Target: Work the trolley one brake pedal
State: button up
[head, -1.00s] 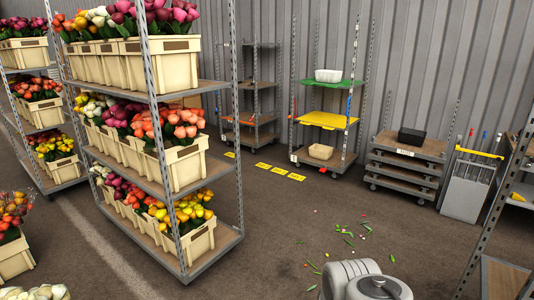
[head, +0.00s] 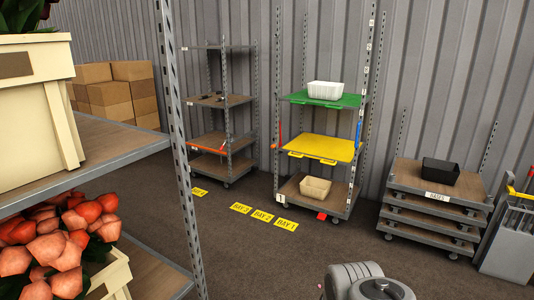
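A trolley marked with a 1 tag (head: 282,199) stands by the corrugated wall, right of centre. It has a green top shelf (head: 318,99), a yellow middle shelf (head: 320,147) and a brown bottom deck (head: 330,206). A small red pedal (head: 322,216) sticks out low at its front edge, close to the floor. Whether the pedal is up or down is too small to tell. A grey rounded part of my own arm shows at the bottom edge, well short of the trolley. My gripper is not in view.
A trolley with crates of tulips (head: 75,165) stands close on the left. A second shelf trolley (head: 218,140) is behind it. Yellow bay signs (head: 262,216) lie on the floor. Stacked dollies (head: 430,210) stand on the right. The floor before trolley one is clear.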

aim_at(322, 216)
jog(key=z, duration=0.05)
jog(key=i, duration=3.9)
